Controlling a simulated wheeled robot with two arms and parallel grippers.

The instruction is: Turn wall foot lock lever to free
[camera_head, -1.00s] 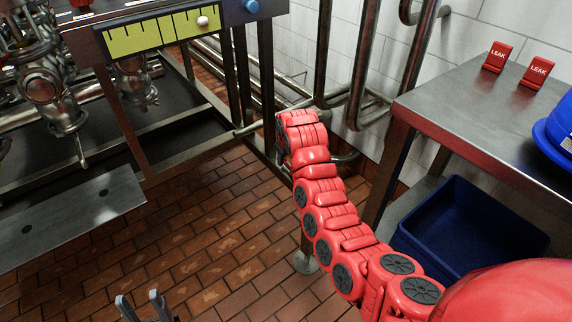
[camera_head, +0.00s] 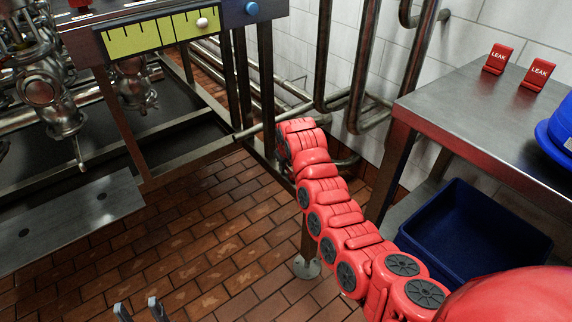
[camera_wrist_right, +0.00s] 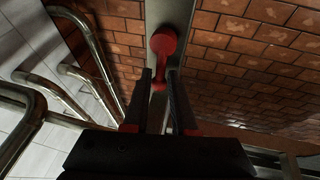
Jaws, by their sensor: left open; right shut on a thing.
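The red lever (camera_wrist_right: 164,45) shows in the right wrist view, with a round end and a narrower red part running down between the fingers. It sits in front of a grey metal post or beam. My right gripper (camera_wrist_right: 160,88) is shut on the lever's narrow part. In the head view my red right arm reaches toward the wall foot and hides that gripper and the lever. My left gripper (camera_head: 140,310) is at the bottom edge of the head view, open and empty, with only its fingertips showing.
Steel pipes (camera_head: 362,65) run along the white tiled wall. A metal table (camera_head: 455,110) with two red LEAK signs stands at the right, with a blue bin (camera_head: 470,235) below. A valve frame (camera_head: 120,120) stands at the left. Brick floor (camera_head: 190,255) lies open between.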

